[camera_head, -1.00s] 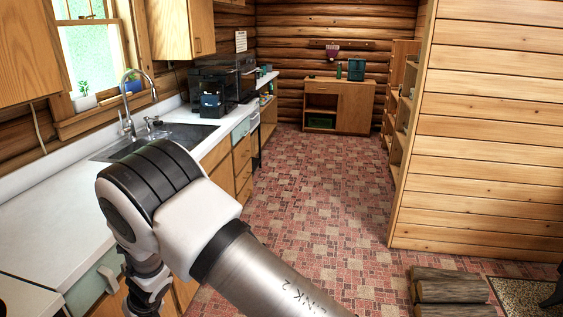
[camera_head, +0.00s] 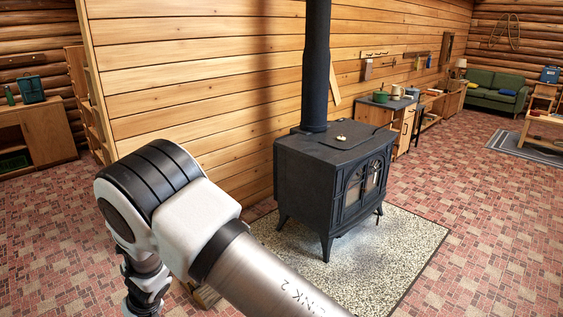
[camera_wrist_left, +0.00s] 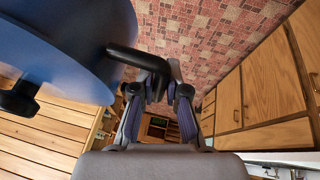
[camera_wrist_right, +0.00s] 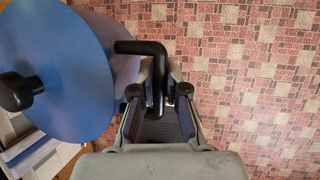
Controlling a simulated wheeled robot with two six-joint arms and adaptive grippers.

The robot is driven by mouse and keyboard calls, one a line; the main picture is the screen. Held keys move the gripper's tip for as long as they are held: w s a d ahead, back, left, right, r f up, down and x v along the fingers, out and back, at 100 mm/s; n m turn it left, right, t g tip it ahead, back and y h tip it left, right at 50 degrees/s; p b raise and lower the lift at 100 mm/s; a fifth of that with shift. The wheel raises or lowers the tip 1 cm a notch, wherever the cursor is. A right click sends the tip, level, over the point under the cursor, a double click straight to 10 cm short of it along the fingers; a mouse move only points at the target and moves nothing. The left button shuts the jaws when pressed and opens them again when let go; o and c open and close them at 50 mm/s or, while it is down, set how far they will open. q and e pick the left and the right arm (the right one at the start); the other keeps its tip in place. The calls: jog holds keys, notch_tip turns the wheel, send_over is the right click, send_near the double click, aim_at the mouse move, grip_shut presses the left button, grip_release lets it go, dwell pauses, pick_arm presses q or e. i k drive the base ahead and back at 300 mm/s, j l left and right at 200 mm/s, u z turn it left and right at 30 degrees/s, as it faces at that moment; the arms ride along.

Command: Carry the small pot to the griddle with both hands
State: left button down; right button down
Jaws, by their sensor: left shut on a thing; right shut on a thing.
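The small pot (camera_wrist_left: 65,45) is blue with a black lid knob and black side handles. In the left wrist view it fills the upper left, and my left gripper (camera_wrist_left: 159,85) is shut on one black handle (camera_wrist_left: 130,55). In the right wrist view the pot (camera_wrist_right: 75,75) shows at the left, and my right gripper (camera_wrist_right: 159,92) is shut on another black handle (camera_wrist_right: 140,47). The pot is held off the floor. Neither gripper nor the pot shows in the head view. I cannot make out the griddle in any view.
A black wood stove (camera_head: 310,180) stands on a speckled mat (camera_head: 400,255) ahead, slightly right. A cabinet (camera_head: 378,117) with a green pot (camera_head: 381,97) stands beyond. Brick-patterned floor (camera_head: 490,220) is open at the right.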

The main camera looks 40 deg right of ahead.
aim_at(354, 135)
jog(key=z, duration=1.85)
jog(key=i+l+z, duration=0.25)
jog(key=z, duration=0.2)
jog(key=i+l+z, duration=0.1)
jog(key=i+z, duration=0.4)
jog(key=i+u, duration=0.15)
jog(key=i, duration=0.7)
jog(key=i+u, duration=0.15)
jog(key=i, duration=0.75)
jog(key=i+j+z, duration=0.1)
jog(key=i, duration=1.5)
jog(key=i+u, duration=0.25)
jog(key=i, duration=0.2)
jog(key=i+l+u, duration=0.1)
jog(key=i+u, duration=0.15)
jog(key=i, duration=0.2)
jog(key=i+j+u, duration=0.1)
jog(key=i+u, duration=0.75)
jog(key=u, duration=0.15)
jog(key=i+u, duration=0.1)
jog(key=u, duration=0.5)
jog(key=l, duration=0.1)
